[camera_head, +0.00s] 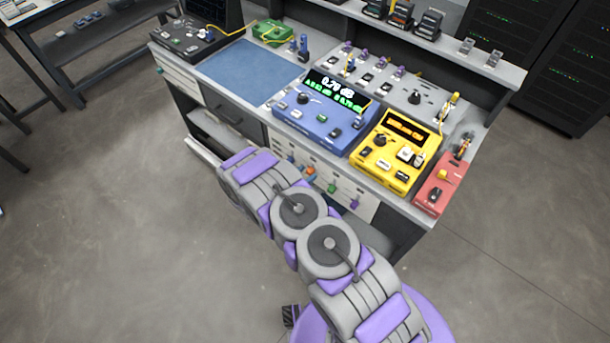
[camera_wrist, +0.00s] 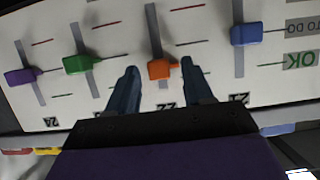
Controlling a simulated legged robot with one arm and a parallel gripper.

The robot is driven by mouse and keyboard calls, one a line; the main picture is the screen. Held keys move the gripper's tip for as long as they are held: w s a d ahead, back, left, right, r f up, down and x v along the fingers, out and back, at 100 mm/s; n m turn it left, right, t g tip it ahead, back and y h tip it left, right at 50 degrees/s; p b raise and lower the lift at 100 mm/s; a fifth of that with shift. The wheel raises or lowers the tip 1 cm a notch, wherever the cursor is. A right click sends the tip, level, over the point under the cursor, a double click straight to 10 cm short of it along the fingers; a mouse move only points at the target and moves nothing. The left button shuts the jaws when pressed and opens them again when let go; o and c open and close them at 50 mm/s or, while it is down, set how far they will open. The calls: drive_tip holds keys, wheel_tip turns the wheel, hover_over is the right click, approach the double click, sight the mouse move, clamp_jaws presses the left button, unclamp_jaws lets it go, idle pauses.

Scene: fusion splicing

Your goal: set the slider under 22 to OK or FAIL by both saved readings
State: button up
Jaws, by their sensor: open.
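In the wrist view, the orange slider knob (camera_wrist: 160,69) sits in the track above the upside-down label 22 (camera_wrist: 165,104). In the head view, the blue meter (camera_head: 325,122) shows a reading of about 0.70 dB with smaller green text below. The yellow device (camera_head: 395,150) has an amber screen too small to read.
The blue knob (camera_wrist: 247,35), green knob (camera_wrist: 77,64) and purple knob (camera_wrist: 21,76) stand close by on the slider panel (camera_head: 345,204). A red box (camera_head: 435,187) stands at the bench's right end. A blue mat (camera_head: 250,70) lies clear at left.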

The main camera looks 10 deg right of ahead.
clamp_jaws()
idle(0.5)
